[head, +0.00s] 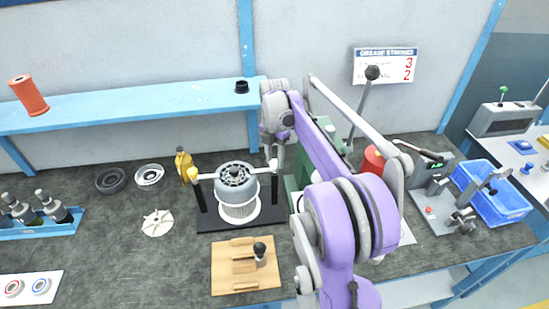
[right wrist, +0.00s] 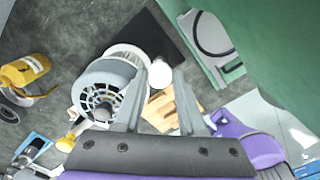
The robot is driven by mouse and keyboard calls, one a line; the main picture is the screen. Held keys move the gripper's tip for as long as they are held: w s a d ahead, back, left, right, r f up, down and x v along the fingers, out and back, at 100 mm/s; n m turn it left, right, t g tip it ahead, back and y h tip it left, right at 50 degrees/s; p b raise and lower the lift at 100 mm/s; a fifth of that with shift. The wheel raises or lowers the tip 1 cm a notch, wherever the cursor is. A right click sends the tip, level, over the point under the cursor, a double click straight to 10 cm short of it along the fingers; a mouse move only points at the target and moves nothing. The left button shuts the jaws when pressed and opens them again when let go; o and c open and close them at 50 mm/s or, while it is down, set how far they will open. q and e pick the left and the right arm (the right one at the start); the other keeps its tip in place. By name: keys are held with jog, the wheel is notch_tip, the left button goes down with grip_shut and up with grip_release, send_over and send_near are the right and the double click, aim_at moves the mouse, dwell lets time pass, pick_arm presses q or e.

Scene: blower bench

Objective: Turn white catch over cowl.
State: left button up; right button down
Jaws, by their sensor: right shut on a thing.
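The blower's grey cowl (head: 236,174) sits on a white ribbed body (head: 239,208) in a black stand, and it also shows in the right wrist view (right wrist: 98,82). The white catch (head: 260,170) is at the cowl's right side, its arm toward the cowl. My right gripper (head: 273,160) is at the catch's outer end. In the right wrist view my right gripper (right wrist: 162,68) has the white catch's round end (right wrist: 160,71) between its fingers and is shut on it. My left gripper is out of view.
A yellow bottle-like object (head: 184,165) stands behind left of the blower. A wooden board (head: 232,283) with a dark knob lies in front. A green machine (head: 296,185) is close on the right.

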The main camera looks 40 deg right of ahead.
aim_at(274, 162)
jog(key=shift+c, duration=2.4)
grip_release()
notch_tip(274, 162, up, 11)
jog(key=shift+p, duration=0.4)
jog(key=s+a+f+m+t, duration=0.1)
jog(key=s+a+f+m, duration=0.15)
jog(key=a, duration=0.25)
jog(key=s+a+f+m+t, duration=0.1)
jog(key=s+a+m, duration=0.1)
jog(key=a+m, duration=0.25)
jog(key=s+a+f+m, duration=0.1)
jog(key=s+a+m, duration=0.1)
jog(key=a, duration=0.3)
jog(key=s+a+f+m+t, duration=0.3)
jog(key=s+a+f+m, duration=0.8)
jog(key=s+f, duration=0.1)
jog(key=shift+s+f+t, duration=0.2)
jog(key=shift+f+t, duration=0.05)
jog(key=shift+t, duration=0.15)
